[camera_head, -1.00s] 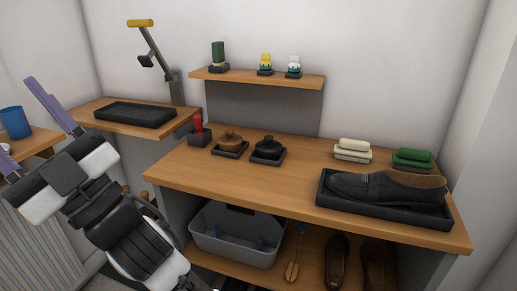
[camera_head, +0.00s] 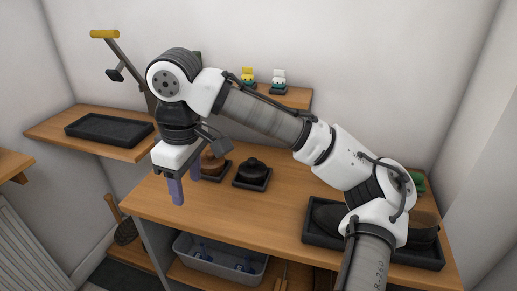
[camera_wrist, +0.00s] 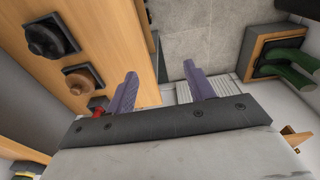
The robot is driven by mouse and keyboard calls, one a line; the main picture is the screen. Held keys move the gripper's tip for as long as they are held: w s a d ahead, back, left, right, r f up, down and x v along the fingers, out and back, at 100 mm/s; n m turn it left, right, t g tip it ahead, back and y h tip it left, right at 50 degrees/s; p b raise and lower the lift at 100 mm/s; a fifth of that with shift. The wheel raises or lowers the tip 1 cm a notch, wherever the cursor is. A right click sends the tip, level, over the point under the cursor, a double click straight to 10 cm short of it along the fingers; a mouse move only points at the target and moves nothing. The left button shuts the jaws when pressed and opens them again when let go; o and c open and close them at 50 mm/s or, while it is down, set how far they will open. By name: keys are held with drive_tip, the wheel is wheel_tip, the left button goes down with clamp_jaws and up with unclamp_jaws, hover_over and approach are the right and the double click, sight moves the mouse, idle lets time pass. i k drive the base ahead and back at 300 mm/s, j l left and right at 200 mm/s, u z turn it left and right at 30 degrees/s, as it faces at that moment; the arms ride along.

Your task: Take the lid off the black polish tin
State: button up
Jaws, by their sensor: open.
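The black polish tin (camera_head: 252,171) sits on a dark square tray on the wooden bench, with its knobbed lid on. It also shows at the upper left of the wrist view (camera_wrist: 46,37). The brown polish tin (camera_head: 212,164) stands on its own tray to its left, partly behind my arm. My gripper (camera_head: 187,188) is open and empty, its purple fingers pointing down left of both tins near the bench's left end. In the wrist view, my gripper (camera_wrist: 160,72) has both tins off to its left and touches neither.
A black tray (camera_head: 420,257) with a shoe lies at the bench's right, partly behind my arm. A small shelf (camera_head: 290,97) holds little items above the bench. A grey bin (camera_head: 225,262) stands below. The bench front between tins and shoe tray is clear.

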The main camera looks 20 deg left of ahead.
sight(252, 168)
drive_tip(key=i, duration=0.95)
